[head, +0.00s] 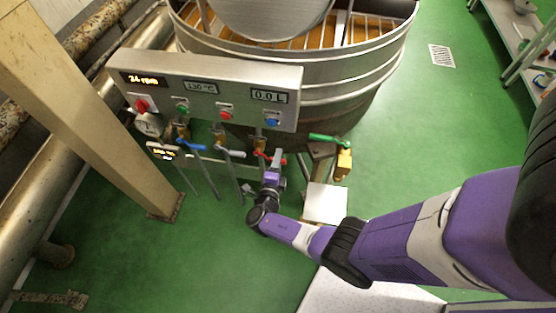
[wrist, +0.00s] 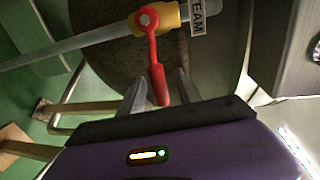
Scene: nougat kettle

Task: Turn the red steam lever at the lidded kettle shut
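The red steam lever (wrist: 154,62) is in the wrist view, fixed to a yellow valve body (wrist: 168,17) on a grey pipe. A tag ending in "EAM" sits beside it. The lever's handle points down the picture, across the pipe. My gripper (wrist: 160,82) is open, with one finger on each side of the handle's end and gaps showing. In the head view the red lever (head: 263,156) is partly hidden by my gripper (head: 277,160). The big steel kettle (head: 340,85) stands behind the panel, with a round grey lid-like disc (head: 270,14) at its top.
A control panel (head: 205,88) with knobs and displays hangs just above the levers. Blue (head: 192,145), white (head: 230,152) and green (head: 329,138) levers flank the red one. A beige post (head: 90,110) stands at left. Green floor is free at lower left and right.

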